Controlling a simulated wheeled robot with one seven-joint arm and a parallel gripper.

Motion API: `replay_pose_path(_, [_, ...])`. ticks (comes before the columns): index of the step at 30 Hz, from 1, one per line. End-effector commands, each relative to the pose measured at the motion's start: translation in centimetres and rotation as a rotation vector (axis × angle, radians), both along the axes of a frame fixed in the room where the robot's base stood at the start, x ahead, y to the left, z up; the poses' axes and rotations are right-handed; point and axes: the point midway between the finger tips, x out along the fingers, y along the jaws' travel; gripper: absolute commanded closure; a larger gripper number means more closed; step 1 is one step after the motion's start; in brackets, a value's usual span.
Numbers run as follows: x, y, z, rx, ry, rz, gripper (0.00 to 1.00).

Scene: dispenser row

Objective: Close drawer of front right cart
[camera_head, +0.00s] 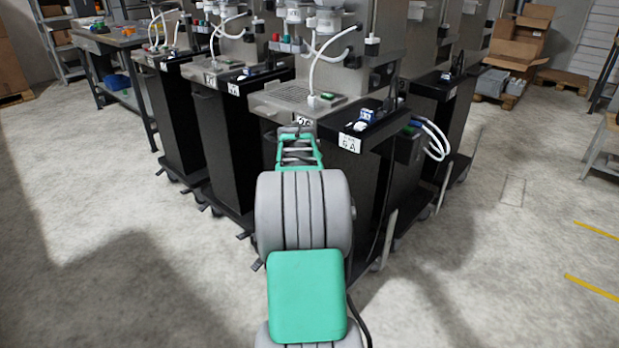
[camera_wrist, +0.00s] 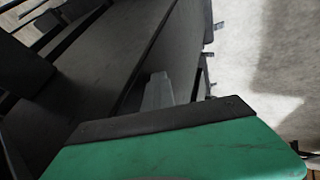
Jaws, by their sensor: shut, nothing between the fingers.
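The front right cart (camera_head: 368,180) is a dark cabinet on casters with a grey machine on top. A black shelf with a white label (camera_head: 349,143) juts from its upper right. My arm reaches forward to this cart, and my gripper (camera_head: 299,131) is at its upper front, just below the grey worktop (camera_head: 287,97). My gripper is shut and empty; a grey finger also shows in the wrist view (camera_wrist: 158,92), beside a dark panel. My arm covers much of the cart's front, so I cannot make out the drawer or how far it stands open.
More dark carts (camera_head: 222,140) stand in a row to the left and behind. A workbench (camera_head: 112,45) is at the far left. White hoses (camera_head: 436,140) hang at the cart's right side. The concrete floor is free left and right.

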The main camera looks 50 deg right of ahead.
Motion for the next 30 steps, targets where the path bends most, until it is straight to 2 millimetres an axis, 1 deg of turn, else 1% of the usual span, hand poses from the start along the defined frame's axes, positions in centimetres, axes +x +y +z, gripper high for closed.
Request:
replay_pose_path(1, [0.1, -0.3, 0.2, -0.008, -0.005, -0.002, 1.00])
replay_pose_path(10, [-0.2, -0.7, 0.3, -0.013, -0.009, -0.009, 1.00])
replay_pose_path(14, [-0.2, -0.4, 0.4, -0.013, -0.009, -0.010, 1.00])
replay_pose_path(17, [-0.1, 1.0, 0.3, -0.012, -0.009, -0.006, 1.00])
replay_pose_path(20, [-0.1, 3.4, 0.2, -0.009, -0.007, -0.003, 1.00])
replay_pose_path(21, [-0.2, 4.3, 0.9, -0.010, -0.008, -0.002, 1.00])
replay_pose_path(22, [-0.6, 4.6, 2.2, -0.011, -0.009, -0.003, 1.00])
replay_pose_path(24, [-1.3, 5.6, 3.8, -0.010, -0.008, -0.003, 1.00])
replay_pose_path(27, [-2.3, 7.0, 5.7, -0.007, -0.005, -0.004, 1.00])
replay_pose_path(30, [-3.0, 8.0, 7.1, -0.005, -0.003, -0.003, 1.00])
